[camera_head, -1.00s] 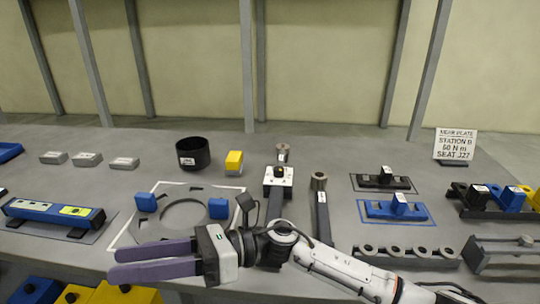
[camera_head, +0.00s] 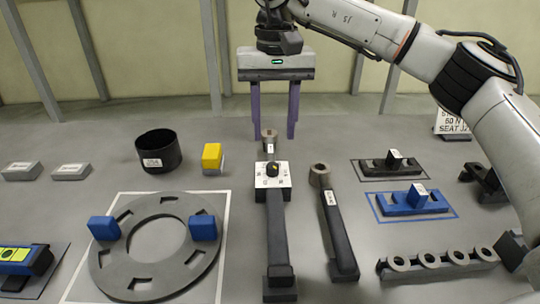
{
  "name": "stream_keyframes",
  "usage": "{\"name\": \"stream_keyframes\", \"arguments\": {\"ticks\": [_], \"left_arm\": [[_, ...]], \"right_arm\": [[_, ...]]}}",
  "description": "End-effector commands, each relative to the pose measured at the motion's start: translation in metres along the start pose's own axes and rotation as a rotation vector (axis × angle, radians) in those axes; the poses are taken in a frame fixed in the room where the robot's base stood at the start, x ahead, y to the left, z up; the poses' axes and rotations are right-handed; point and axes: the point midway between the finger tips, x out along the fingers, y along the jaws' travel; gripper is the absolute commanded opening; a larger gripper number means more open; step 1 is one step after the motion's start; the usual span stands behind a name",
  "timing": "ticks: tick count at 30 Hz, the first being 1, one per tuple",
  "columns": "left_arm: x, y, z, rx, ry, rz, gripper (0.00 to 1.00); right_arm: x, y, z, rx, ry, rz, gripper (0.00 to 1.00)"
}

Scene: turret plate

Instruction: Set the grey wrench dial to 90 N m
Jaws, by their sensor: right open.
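The grey wrench (camera_head: 276,230) lies lengthwise in the middle of the table, its ring head at the far end. Its white dial plate (camera_head: 284,181) carries a dark knob (camera_head: 272,169) with a yellow mark. The dial setting is too small to read. My right gripper (camera_head: 273,137) points down at the wrench's far end, beyond the dial. Its two purple fingers are open, one on each side of the ring head in the picture, with nothing held. I cannot tell whether they touch the table. My left gripper is not in view.
A second dark wrench (camera_head: 338,225) lies to the right. A grey ring plate (camera_head: 110,268) with blue blocks lies left. A black cup (camera_head: 158,155) and yellow block (camera_head: 212,157) stand behind it. My right arm partly hides the sign (camera_head: 452,122) and right-hand parts.

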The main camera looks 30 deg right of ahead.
Motion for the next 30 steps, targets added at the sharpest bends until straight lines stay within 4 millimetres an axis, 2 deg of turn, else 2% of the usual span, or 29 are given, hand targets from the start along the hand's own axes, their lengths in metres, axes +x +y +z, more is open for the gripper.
{"name": "stream_keyframes", "arguments": {"ticks": [6, 12, 17, 25, 30], "left_arm": [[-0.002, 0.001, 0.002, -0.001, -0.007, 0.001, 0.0], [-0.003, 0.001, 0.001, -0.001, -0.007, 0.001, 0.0], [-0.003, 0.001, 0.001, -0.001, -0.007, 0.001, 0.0], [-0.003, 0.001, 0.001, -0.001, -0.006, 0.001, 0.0], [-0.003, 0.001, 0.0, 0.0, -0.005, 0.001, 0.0]], "right_arm": [[0.043, 0.0, 0.001, 0.0, -0.003, 0.001, 0.42], [0.071, 0.0, 0.001, 0.001, -0.003, -0.001, 0.42], [0.081, -0.001, 0.001, 0.001, -0.002, -0.003, 0.42], [0.082, -0.001, 0.001, 0.001, -0.001, -0.003, 0.42], [0.082, -0.001, 0.001, 0.001, -0.001, -0.004, 0.13]]}}
